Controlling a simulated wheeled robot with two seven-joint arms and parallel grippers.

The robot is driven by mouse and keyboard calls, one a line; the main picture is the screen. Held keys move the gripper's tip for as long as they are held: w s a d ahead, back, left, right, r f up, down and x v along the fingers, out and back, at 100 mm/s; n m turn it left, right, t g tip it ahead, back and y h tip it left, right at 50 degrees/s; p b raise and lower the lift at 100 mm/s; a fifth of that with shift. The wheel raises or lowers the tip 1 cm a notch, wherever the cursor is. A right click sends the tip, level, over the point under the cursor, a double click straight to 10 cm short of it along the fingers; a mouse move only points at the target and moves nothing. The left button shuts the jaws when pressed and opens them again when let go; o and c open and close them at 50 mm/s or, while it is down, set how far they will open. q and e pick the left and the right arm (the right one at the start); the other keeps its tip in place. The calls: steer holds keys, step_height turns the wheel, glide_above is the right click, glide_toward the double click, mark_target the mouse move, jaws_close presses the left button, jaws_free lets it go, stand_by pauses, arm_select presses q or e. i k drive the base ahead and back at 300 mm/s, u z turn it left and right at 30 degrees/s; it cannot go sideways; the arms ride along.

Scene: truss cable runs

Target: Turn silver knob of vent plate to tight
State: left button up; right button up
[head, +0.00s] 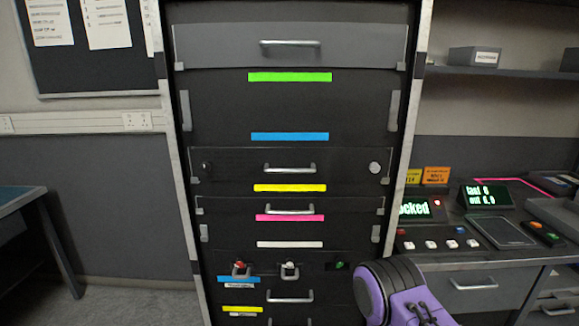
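A dark rack stands in the middle of the head view. One panel in it (235,165) has a handle at its centre, a round silver knob (375,168) at its right end and a dark knob (207,167) at its left end. I see no label naming it the vent plate. The silver knob is small, and I cannot tell whether it is tight or loose. Neither of my grippers is in view. A purple and black part of my own arm shows at the bottom right, below the knob and in front of the rack's lower right corner.
Below are more handled panels and a row with a red-topped switch (239,267). A desk (480,262) with lit displays (486,196) and buttons stands right of the rack. A table (22,196) stands at the left. Some floor (130,307) between table and rack is clear.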

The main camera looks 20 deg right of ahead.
mark_target(375, 168)
steer(key=u, duration=2.15)
steer(key=k, duration=1.4)
steer(key=z, duration=2.2)
steer(key=i, duration=0.5)
steer(key=u, duration=0.05)
